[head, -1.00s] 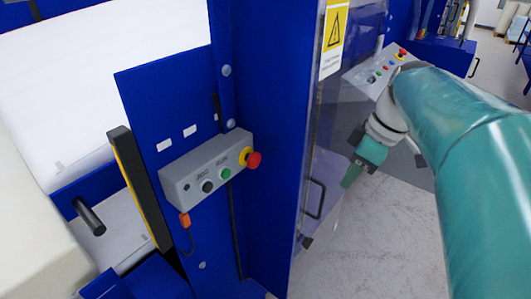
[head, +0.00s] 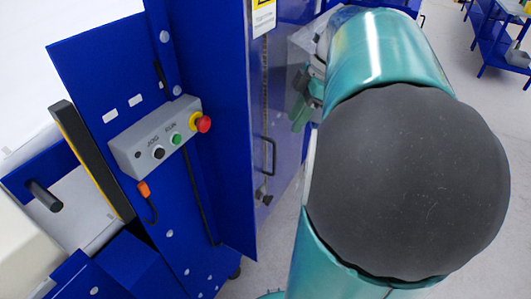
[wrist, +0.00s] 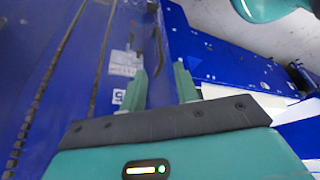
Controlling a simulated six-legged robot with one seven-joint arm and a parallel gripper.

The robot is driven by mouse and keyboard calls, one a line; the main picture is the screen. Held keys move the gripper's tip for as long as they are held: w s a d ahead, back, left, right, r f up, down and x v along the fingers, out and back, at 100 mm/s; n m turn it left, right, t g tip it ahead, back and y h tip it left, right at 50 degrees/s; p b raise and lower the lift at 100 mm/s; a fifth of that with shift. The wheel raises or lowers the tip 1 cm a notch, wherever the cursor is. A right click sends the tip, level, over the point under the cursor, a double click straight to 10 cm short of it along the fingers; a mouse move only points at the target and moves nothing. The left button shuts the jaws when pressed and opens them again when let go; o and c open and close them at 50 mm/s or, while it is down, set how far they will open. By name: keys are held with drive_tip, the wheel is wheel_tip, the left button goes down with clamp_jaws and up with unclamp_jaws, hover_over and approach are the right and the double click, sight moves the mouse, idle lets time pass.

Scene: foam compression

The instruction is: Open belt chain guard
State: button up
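The guard looks like a see-through panel (head: 284,120) on the side of the blue machine, with a black bar handle (head: 268,155) low on it. A yellow warning sign (head: 263,16) is near its top. My gripper (head: 303,104) is beyond and above the handle in the head view, partly hidden by my teal arm. In the wrist view my gripper (wrist: 160,88) has its two green fingers apart with nothing between them. A blue-tinted panel (wrist: 75,75) with long dark strips fills the left there. I cannot tell whether the fingers touch anything.
A grey control box (head: 155,140) with black and green buttons and a red emergency stop (head: 203,124) juts from the blue machine. A black-and-yellow bar (head: 92,160) stands left of it. Grey floor (head: 285,225) is open right of the machine. A blue table (head: 497,50) is far right.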

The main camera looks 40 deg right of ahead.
hover_over(274, 172)
drive_tip(key=f, duration=1.2)
drive_tip(key=shift+w+d+f, duration=0.1)
drive_tip(key=shift+w+d, duration=0.05)
drive_tip(key=shift+w, duration=0.05)
clamp_jaws()
